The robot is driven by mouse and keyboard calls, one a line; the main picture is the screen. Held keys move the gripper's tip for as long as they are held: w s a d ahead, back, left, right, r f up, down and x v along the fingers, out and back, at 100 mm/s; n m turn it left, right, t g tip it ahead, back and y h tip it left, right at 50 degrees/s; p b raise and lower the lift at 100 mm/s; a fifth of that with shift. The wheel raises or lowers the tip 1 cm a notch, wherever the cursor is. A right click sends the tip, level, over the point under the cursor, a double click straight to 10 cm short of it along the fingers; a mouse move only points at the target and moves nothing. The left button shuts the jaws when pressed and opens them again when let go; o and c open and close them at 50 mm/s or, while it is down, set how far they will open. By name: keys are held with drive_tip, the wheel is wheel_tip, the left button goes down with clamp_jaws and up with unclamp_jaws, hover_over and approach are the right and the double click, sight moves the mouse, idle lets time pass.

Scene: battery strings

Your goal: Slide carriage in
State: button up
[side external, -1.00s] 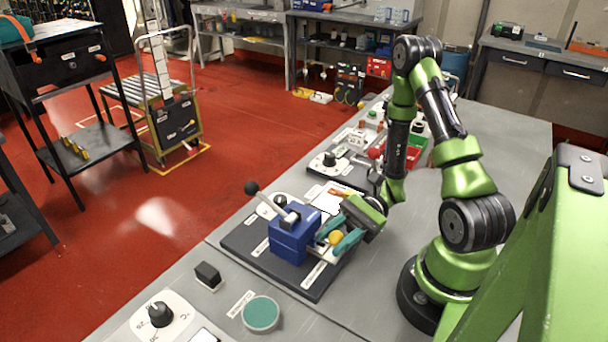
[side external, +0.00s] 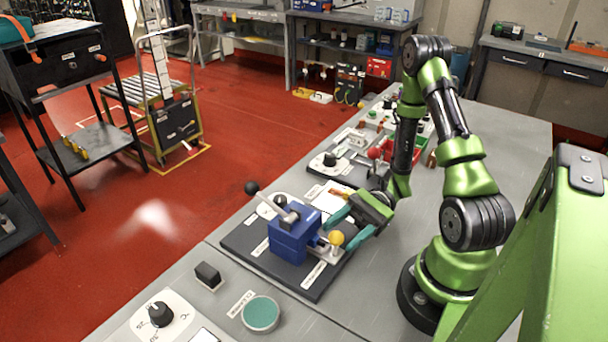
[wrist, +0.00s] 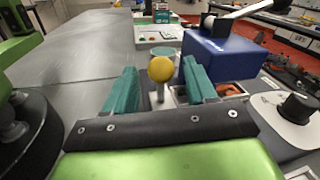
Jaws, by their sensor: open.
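The blue block device (side external: 292,240) stands on a dark base plate (side external: 312,292), with a lever ending in a black ball (side external: 251,188) leaning up to the left. A yellow ball knob (side external: 336,238) stands on a small light metal carriage (side external: 328,254) at the block's right side. My gripper (side external: 348,226) is open beside the knob, with teal fingers pointing toward the block. In the wrist view, the yellow knob (wrist: 160,69) on its post shows between the two open fingers (wrist: 160,92), apart from both. The blue block (wrist: 222,55) is just beyond the right finger.
A dial plate (side external: 328,163) and a red bin (side external: 378,154) stand farther back on the bench. A round teal pad (side external: 261,313), a black block (side external: 208,276) and another dial (side external: 160,314) are at the front. Bare grey bench lies right of the base plate.

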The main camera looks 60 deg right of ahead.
drive_tip(key=s+d, duration=0.1)
drive_tip(key=d, duration=0.8)
drive_tip(key=s+d, duration=0.1)
drive_tip(key=d, duration=0.3)
drive_tip(key=shift+s+d, duration=0.25)
drive_tip(key=shift+s, duration=0.1)
